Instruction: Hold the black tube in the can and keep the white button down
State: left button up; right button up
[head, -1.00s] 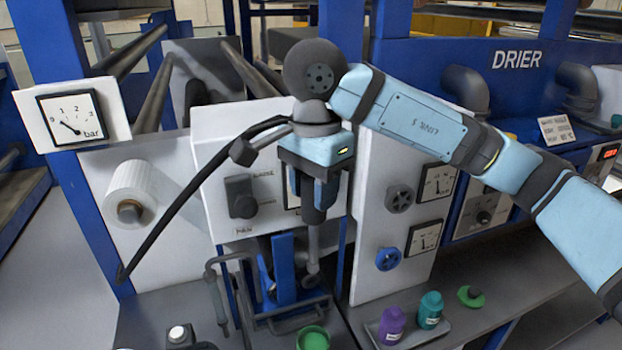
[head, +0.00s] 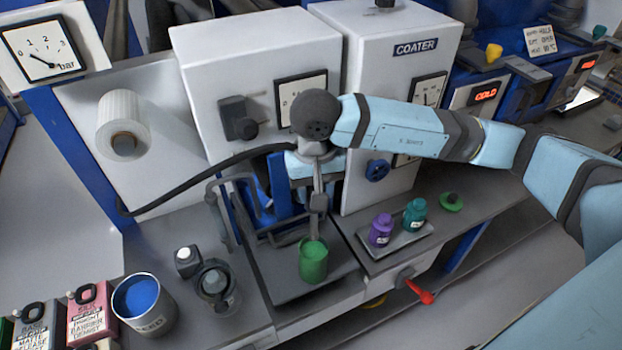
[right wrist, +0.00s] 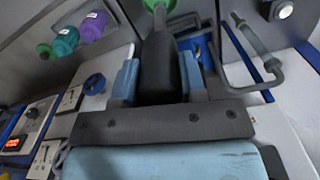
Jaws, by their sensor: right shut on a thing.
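My right gripper (head: 317,182) is shut on the black tube's dark grip (right wrist: 160,70), which sits between the light blue fingers in the right wrist view. A thin grey metal end runs down from the grip to the mouth of the green can (head: 313,265); how far it enters is hard to tell. The black tube (head: 190,178) hangs off to the left in a long curve. The white button (head: 184,254) is on a small block left of the can, and nothing touches it. It also shows in the right wrist view (right wrist: 284,11). My left gripper is out of view.
Purple (head: 381,230) and teal (head: 414,214) bottles stand on a tray right of the can. A grey frame (head: 222,215) rises behind and left of it. A dark round jar (head: 216,285) and a bucket of blue (head: 143,303) stand at the front left.

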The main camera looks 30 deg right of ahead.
aim_at(314, 235)
jog(key=shift+f, duration=1.65)
notch_tip(314, 235, down, 3)
jog(key=b, duration=0.4)
jog(key=shift+f, duration=0.2)
notch_tip(314, 235, down, 5)
jog(key=b, duration=0.6)
jog(key=shift+f+b, duration=0.2)
jog(key=shift+b, duration=0.15)
notch_tip(314, 235, down, 3)
jog(key=b, duration=0.3)
